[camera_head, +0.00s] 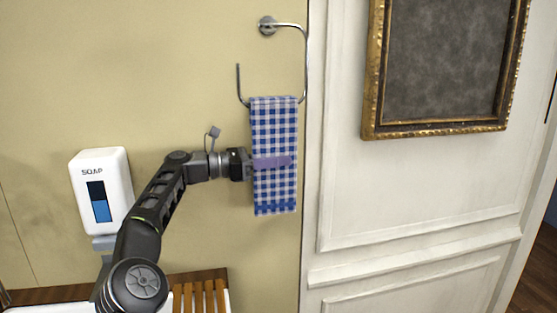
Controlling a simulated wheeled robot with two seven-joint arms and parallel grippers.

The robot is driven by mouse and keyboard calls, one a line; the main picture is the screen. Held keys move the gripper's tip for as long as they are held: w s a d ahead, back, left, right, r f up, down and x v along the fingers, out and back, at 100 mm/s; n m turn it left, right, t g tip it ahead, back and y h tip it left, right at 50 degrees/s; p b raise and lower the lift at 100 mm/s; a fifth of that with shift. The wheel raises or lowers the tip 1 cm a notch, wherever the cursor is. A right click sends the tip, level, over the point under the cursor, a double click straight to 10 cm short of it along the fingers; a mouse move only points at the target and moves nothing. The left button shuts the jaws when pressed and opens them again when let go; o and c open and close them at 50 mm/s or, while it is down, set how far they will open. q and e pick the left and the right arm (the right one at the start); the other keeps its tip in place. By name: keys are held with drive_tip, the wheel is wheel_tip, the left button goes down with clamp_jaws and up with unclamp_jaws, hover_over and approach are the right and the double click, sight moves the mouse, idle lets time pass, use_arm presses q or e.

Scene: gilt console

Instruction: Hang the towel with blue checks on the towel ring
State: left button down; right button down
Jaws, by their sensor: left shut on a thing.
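The towel with blue and white checks (275,125) hangs straight down at the towel ring. Its top edge lies at the lower bar of the chrome towel ring (306,65), which is fixed to the wall and open at its upper left. Whether the cloth is folded over the bar or only in front of it, I cannot tell. My left gripper (272,162) is shut on the towel around its middle, with a finger across the front of the cloth. The far side of the towel is hidden. My right gripper is not in view.
A white soap dispenser (101,185) is on the wall at the left, behind my left arm. A gilt picture frame (372,85) hangs on the white panelling at the right. A slatted wooden piece (200,294) lies below.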

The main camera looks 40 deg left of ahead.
use_arm(q)
drive_tip(key=c, duration=1.4)
unclamp_jaws()
drive_tip(key=p+v, duration=0.1)
drive_tip(key=v, duration=0.6)
drive_tip(key=shift+s+a, duration=0.2)
drive_tip(key=shift+s, duration=0.15)
